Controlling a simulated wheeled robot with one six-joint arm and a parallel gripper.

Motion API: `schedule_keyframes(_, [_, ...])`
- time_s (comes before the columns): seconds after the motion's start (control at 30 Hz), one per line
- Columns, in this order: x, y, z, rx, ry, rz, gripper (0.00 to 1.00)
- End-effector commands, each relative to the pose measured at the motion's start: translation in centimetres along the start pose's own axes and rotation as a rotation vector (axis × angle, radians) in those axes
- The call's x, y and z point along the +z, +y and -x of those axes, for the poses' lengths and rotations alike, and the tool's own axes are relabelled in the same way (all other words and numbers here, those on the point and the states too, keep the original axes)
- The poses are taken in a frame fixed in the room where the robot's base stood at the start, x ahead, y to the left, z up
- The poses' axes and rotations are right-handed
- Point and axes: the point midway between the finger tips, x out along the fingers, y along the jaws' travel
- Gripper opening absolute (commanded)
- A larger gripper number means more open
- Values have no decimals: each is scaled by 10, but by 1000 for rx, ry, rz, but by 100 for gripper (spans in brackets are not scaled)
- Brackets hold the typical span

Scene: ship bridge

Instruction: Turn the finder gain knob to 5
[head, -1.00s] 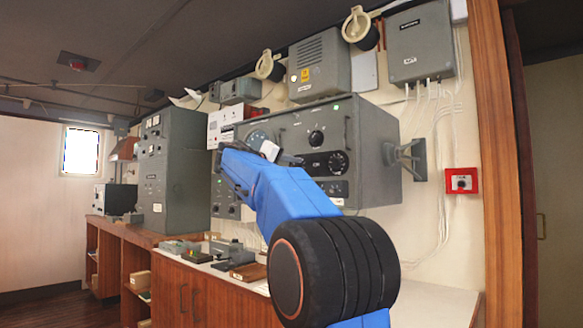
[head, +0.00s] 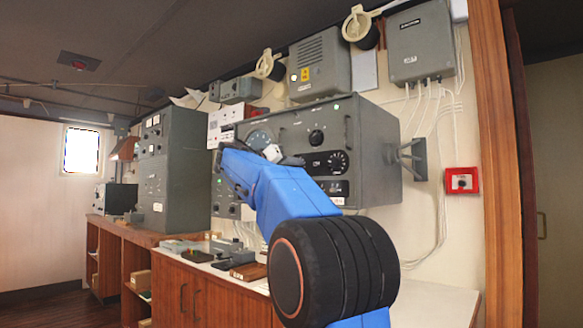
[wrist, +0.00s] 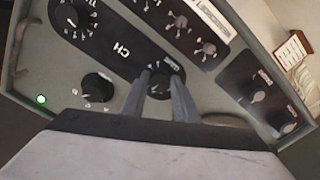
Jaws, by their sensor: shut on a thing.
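My gripper (wrist: 161,97) has its two grey fingers on either side of a small black knob (wrist: 159,83) and is shut on it. The knob sits at the end of a dark panel strip marked "CH" on the grey radio unit (wrist: 118,95). Its label and pointer are too small and too covered to read, so I cannot tell its setting. In the head view, the radio unit (head: 372,125) stands against the wall, and my blue arm hides the gripped knob and the fingertips.
In the wrist view, a large dial (wrist: 77,14), a black knob (wrist: 97,87), small switches (wrist: 177,22) and two knobs (wrist: 257,95) are nearby. A green lamp (wrist: 41,99) is lit. A red wall box (head: 461,181) is right of the unit.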

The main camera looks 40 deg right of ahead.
Motion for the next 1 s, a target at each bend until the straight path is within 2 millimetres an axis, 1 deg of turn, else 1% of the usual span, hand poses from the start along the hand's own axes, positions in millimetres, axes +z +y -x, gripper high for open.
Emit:
schedule_keyframes(0.27, [2, -1, 0, 0, -4, 2, 5])
schedule_keyframes(0.3, [2, -1, 0, 0, -4, 2, 37])
schedule_keyframes(0.33, [2, -1, 0, 0, -4, 2, 44])
schedule_keyframes(0.37, [2, -1, 0, 0, -3, 2, 45])
schedule_keyframes(0.63, [0, 0, 0, 0, -1, 2, 45])
schedule_keyframes(0.73, [0, -1, 4, -1, -1, 2, 45])
schedule_keyframes(0.87, [0, -1, 18, -2, 1, 2, 45])
schedule_keyframes(1.0, [-1, -1, 41, -3, 2, 1, 45])
